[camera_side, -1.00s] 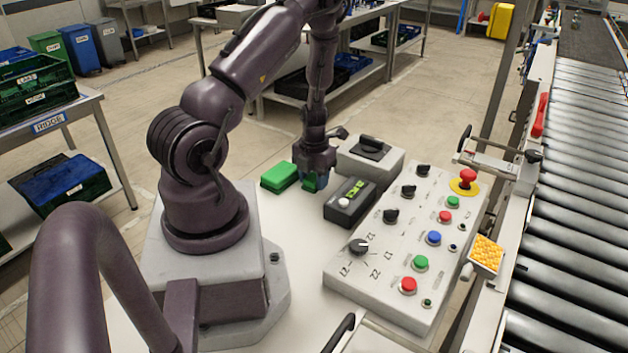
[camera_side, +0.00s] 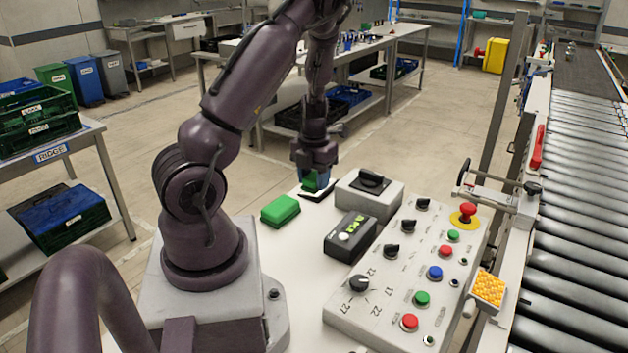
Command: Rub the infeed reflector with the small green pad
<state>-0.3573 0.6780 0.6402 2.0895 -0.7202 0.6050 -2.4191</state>
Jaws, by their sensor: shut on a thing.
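My gripper (camera_side: 316,180) is above the back of the white bench, shut on the small green pad (camera_side: 310,182). Only part of the pad shows between the bluish fingertips. The infeed reflector (camera_side: 489,288) is an orange-yellow patterned square in a pale frame beside the conveyor, at the right of the control panel. My gripper is well apart from it, to the left and farther back.
A larger green block (camera_side: 280,210) lies on the bench. A dark box with a green display (camera_side: 350,236), a grey switch box (camera_side: 369,192) and the sloped control panel (camera_side: 405,270) stand between my gripper and the reflector. A lever clamp (camera_side: 497,190) stands by the roller conveyor (camera_side: 570,220).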

